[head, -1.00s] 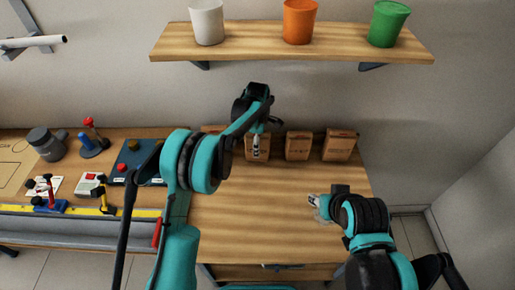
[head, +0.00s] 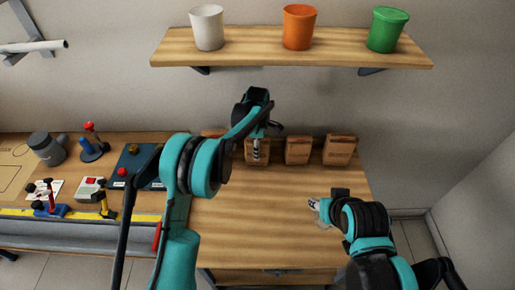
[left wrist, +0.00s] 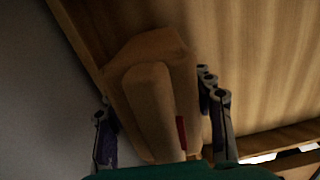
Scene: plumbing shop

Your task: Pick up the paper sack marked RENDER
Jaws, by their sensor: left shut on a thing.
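Several brown paper sacks stand in a row at the back of the wooden table: one at the far left (head: 212,133), partly hidden by my left arm, one in the middle (head: 298,151), and one at the right (head: 340,151). My left gripper (head: 257,149) is shut on the second paper sack from the left (head: 248,155). In the left wrist view this sack (left wrist: 150,85) is between the two fingers (left wrist: 163,138), with a small red patch on its side. The sacks' markings are too small to read. My right gripper (head: 314,204) is above the table's right side, away from the sacks; its fingers are unclear.
The wooden table (head: 270,225) is clear in front of the sacks. A shelf (head: 255,50) above holds a white cup (head: 207,28), an orange cup (head: 299,28) and a green cup (head: 387,31). A workbench with tools (head: 90,155) stands at the left.

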